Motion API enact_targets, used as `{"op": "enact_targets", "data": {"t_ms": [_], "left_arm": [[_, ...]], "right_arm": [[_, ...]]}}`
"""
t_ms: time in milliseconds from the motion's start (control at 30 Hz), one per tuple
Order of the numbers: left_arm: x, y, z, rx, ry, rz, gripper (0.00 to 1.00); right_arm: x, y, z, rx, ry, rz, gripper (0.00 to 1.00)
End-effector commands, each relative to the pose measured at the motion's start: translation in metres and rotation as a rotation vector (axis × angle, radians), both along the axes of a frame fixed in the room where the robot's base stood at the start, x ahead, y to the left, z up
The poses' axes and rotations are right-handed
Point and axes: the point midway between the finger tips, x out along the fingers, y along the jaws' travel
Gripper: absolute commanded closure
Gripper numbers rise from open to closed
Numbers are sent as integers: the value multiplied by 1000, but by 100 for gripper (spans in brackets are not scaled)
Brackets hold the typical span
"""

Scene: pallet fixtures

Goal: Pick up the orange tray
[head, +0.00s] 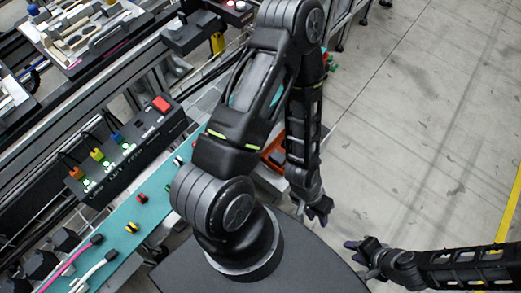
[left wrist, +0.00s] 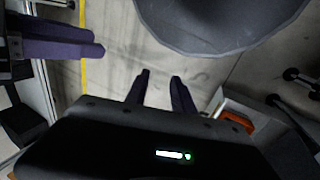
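The orange tray (head: 274,152) shows only in part in the head view, behind my left arm; most of it is hidden. A small orange piece, which looks like the tray, shows at the right of the left wrist view (left wrist: 238,121). My left gripper (head: 319,213) hangs below and to the right of the tray, apart from it. Its two fingers stand apart with nothing between them in the left wrist view (left wrist: 162,92). My right gripper (head: 353,252) is at the lower right, well away from the tray, and looks open and empty.
A black control box (head: 125,150) with coloured buttons stands beside a teal strip (head: 152,205) at the left. A workbench with fixtures (head: 85,35) is at the upper left. The grey floor (head: 420,130) at the right is clear, with a yellow line (head: 510,215).

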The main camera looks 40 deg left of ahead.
Motion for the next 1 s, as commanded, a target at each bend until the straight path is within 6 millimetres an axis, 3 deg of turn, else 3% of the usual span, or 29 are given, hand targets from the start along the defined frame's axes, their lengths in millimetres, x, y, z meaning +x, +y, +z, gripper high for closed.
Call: {"op": "enact_targets", "data": {"t_ms": [400, 567, 767, 1000], "left_arm": [[1, 0, -1, 0, -3, -1, 70], [15, 17, -17, 35, -17, 3, 70], [51, 68, -48, 128, -46, 11, 70], [97, 154, -72, 261, -52, 11, 70]], "right_arm": [[1, -1, -1, -1, -2, -3, 67], [1, -1, -15, -1, -1, -2, 67], [1, -1, -44, -1, -1, -2, 67], [1, -1, -78, -2, -2, -1, 67]]}}
